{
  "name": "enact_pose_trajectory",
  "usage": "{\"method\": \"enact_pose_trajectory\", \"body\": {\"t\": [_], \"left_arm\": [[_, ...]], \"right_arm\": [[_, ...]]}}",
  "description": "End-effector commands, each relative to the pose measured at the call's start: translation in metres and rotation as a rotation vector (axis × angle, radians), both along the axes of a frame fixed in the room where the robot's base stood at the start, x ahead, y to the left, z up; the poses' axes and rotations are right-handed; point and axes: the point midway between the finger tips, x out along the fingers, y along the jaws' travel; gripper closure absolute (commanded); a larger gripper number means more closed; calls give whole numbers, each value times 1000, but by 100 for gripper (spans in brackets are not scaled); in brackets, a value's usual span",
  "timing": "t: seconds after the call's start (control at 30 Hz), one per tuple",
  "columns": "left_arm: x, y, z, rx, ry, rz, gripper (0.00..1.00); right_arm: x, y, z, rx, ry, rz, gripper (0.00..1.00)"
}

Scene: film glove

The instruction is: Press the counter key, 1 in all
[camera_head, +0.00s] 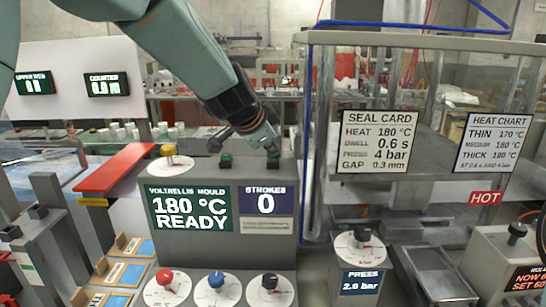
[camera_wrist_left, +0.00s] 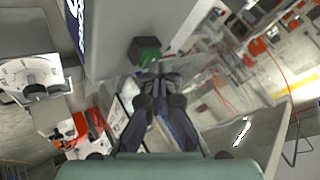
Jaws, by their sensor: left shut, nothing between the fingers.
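The counter display (camera_head: 107,84) on the white panel at upper left reads 0.0 m. Two dark keys with green faces stand on top of the grey mould console: a left green key (camera_head: 225,161) and a right green key (camera_head: 273,162). No label on either shows. My left gripper (camera_head: 268,144) is shut and empty, just above the right green key in the head view. In the left wrist view, a green key (camera_wrist_left: 147,55) lies just beyond the fingertips (camera_wrist_left: 160,76). I cannot tell whether they touch it. My right gripper is not in view.
The console screen (camera_head: 190,210) reads 180 °C READY, and the strokes display (camera_head: 266,202) reads 0. A yellow-knobbed dial (camera_head: 170,160) and a red bar (camera_head: 116,169) lie left of the keys. A frame post (camera_head: 308,130) with a blue hose stands close at right.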

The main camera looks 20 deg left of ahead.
Motion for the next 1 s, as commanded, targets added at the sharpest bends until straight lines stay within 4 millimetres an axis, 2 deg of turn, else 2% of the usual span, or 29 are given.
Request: {"method": "enact_pose_trajectory", "body": {"t": [0.4,0.8,1.0], "left_arm": [[0,0,-1,-1,2,0,100],[1,0,17,0,1,0,100],[1,0,17,-1,2,1,100]], "right_arm": [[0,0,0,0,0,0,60],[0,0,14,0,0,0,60],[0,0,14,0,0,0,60]]}}
